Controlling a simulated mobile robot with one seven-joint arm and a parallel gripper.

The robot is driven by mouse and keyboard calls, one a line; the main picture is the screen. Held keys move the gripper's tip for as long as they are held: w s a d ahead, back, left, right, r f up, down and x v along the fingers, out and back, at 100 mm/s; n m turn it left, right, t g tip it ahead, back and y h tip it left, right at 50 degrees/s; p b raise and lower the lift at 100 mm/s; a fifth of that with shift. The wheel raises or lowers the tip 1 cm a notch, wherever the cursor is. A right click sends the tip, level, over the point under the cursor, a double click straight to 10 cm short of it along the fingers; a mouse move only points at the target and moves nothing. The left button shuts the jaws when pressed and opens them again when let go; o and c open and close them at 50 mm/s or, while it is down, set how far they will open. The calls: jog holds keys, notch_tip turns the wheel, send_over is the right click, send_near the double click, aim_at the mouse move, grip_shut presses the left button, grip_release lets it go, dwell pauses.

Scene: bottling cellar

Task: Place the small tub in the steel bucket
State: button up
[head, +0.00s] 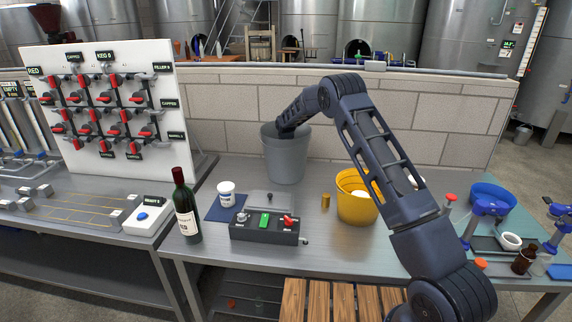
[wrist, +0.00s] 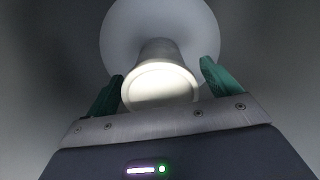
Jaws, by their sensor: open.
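The steel bucket (head: 284,160) stands upright, grey, at the back middle of the bench. The end of my arm reaches down into it, so my gripper is hidden in the head view. In the wrist view my gripper (wrist: 162,70) is open, its green fingers apart. A small pale tub (wrist: 160,85) with a round lid sits between the fingers, with a gap on each side. Behind it is a bright round surface (wrist: 118,28), apparently the bucket's floor, with dim grey wall around. The tub inside is hidden in the head view.
A labelled white tub (head: 226,194) stands on a blue mat left of the bucket. Nearby are a wine bottle (head: 186,212), a control box (head: 266,228), a small brass cylinder (head: 326,200) and a yellow bucket (head: 352,208). A block wall (head: 440,115) runs behind the bench.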

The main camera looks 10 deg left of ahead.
notch_tip(320, 180, up, 12)
jog(key=shift+r, duration=0.1)
dwell(0.5)
jog(key=s+d+r+n+t+y, duration=0.1)
jog(key=s+d+r, duration=0.1)
jog(key=d+r, duration=0.4)
jog(key=s+d+r, duration=0.1)
jog(key=d+r, duration=0.2)
jog(key=r, duration=0.5)
jog(key=s+d+r+n+t, duration=0.1)
jog(key=s+d+r, duration=0.55)
jog(key=d, duration=0.25)
jog(key=s+d+r+n+t, duration=0.1)
jog(key=s+d+r+n, duration=0.1)
jog(key=s+d+r, duration=0.45)
jog(key=s+d+r+n, duration=0.1)
jog(key=s+d, duration=0.6)
jog(key=s, duration=0.3)
jog(key=s+d+n, duration=0.1)
jog(key=s+d, duration=0.5)
jog(key=s, duration=0.3)
jog(key=s+d+f+n, duration=0.1)
jog(key=s+d+f, duration=0.2)
jog(key=s, duration=0.6)
jog(key=s+d+f+n+t+h, duration=0.1)
jog(key=s+d+f+n, duration=0.1)
jog(key=s, duration=0.8)
jog(key=shift+d+f+t, duration=0.3)
jog(key=shift+d+f, duration=0.45)
jog(key=shift+f, duration=0.2)
